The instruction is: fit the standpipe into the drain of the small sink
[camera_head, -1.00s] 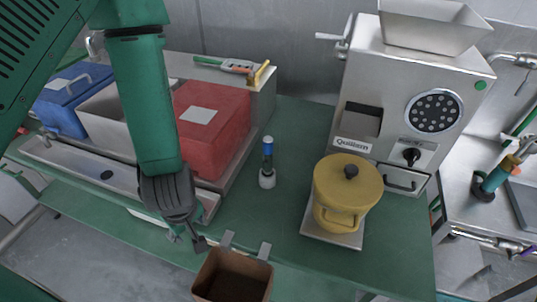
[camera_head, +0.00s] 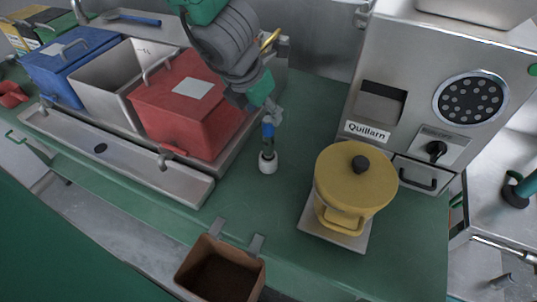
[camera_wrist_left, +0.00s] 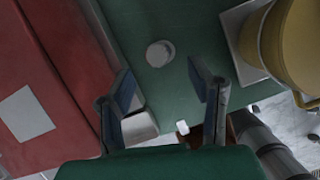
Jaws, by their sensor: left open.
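In the left wrist view a pale round end (camera_wrist_left: 160,53) shows from above. My right gripper is not in view.
A red bin (camera_head: 185,115), a steel bin (camera_head: 120,80) and a blue bin (camera_head: 68,62) stand behind the trough. A yellow pot (camera_head: 350,185) sits on a plate right of the tube, before the grinder (camera_head: 420,110). A brown box (camera_head: 220,272) hangs at the front edge.

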